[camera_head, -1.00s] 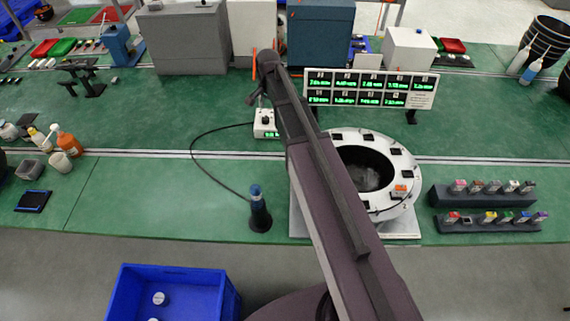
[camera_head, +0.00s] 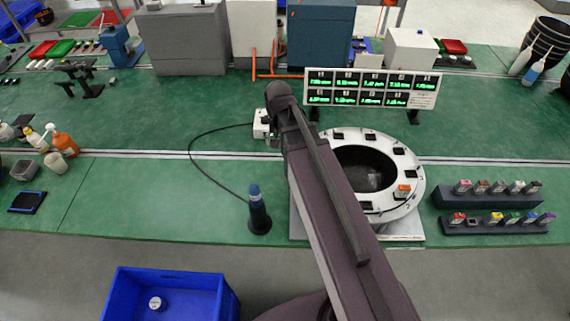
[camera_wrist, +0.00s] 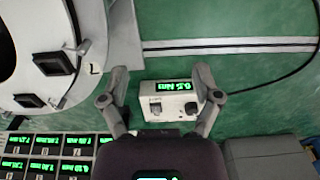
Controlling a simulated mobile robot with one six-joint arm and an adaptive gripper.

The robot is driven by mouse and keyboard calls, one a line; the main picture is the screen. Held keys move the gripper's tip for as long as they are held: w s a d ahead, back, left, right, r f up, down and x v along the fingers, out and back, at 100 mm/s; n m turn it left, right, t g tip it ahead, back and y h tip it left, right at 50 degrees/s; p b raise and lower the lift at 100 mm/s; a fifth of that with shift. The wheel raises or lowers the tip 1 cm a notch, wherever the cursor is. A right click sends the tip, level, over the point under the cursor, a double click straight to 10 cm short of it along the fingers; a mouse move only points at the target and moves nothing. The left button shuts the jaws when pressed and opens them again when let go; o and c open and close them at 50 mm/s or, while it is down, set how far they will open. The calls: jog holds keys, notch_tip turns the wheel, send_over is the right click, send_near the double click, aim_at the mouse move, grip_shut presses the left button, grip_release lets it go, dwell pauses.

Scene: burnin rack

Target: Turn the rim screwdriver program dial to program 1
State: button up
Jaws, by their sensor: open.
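A small white controller box (camera_head: 261,126) sits on the green bench, partly hidden by my arm in the head view. The wrist view shows the box (camera_wrist: 170,100) from above, with a green lit display (camera_wrist: 174,87), a dark knob (camera_wrist: 191,108) on its right and a smaller dark control (camera_wrist: 155,107) on its left. I cannot tell which program is set. My gripper (camera_wrist: 161,72) is open and empty, its fingers to either side of the box and apart from it. A dark screwdriver (camera_head: 258,212) with a blue top stands upright at the bench's front; a cable runs to the box.
A white ring fixture (camera_head: 410,190) stands right of the box. A panel of green displays (camera_head: 371,88) stands behind it. Dark racks (camera_head: 490,225) of coloured parts are at right. A blue bin (camera_head: 170,290) is in front.

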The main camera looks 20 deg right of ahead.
jog(key=s+f+n+b, duration=0.1)
jog(key=s+n, duration=0.2)
jog(key=s, duration=0.4)
jog(key=shift+s+a+f+n+b, duration=0.15)
jog(key=shift+s+f+n+b, duration=0.15)
jog(key=shift+f, duration=0.1)
